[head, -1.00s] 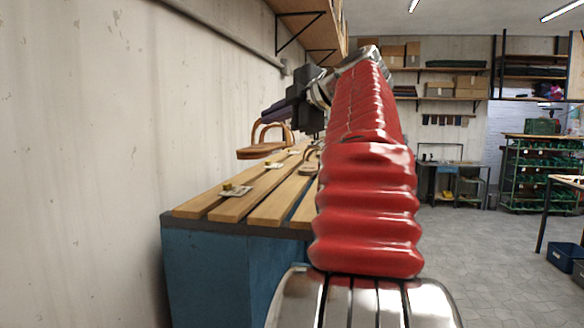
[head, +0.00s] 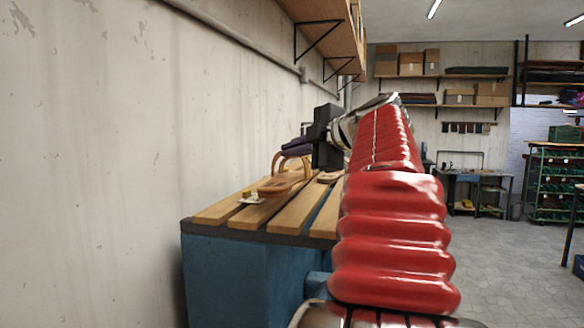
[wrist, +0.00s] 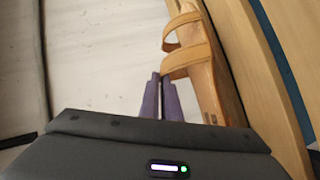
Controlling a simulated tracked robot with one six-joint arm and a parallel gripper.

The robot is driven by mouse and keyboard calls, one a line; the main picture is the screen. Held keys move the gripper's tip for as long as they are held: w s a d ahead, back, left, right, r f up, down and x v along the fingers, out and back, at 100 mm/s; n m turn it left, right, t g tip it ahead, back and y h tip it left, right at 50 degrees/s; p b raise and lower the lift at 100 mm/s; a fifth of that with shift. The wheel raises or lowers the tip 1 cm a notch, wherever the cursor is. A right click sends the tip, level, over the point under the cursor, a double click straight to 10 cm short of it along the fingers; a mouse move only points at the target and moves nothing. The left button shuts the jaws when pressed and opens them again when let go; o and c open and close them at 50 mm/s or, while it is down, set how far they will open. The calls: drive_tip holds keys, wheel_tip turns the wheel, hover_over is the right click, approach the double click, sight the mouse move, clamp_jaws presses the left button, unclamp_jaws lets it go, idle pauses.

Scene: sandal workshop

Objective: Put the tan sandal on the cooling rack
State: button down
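My gripper (head: 290,150) has purple fingers at the sandal's upper strap. In the wrist view my gripper (wrist: 160,78) has its fingers close together at the edge of a strap of the sandal (wrist: 204,85), shut on it.
Another sandal (head: 330,176) lies farther along the slats, partly hidden by my arm. A concrete wall (head: 110,150) runs close on the left. A wall shelf (head: 318,15) hangs above.

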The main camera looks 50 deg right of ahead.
sight(292, 178)
drive_tip(key=shift+f, duration=2)
drive_tip(key=c, duration=2)
unclamp_jaws()
drive_tip(key=v, duration=1.2)
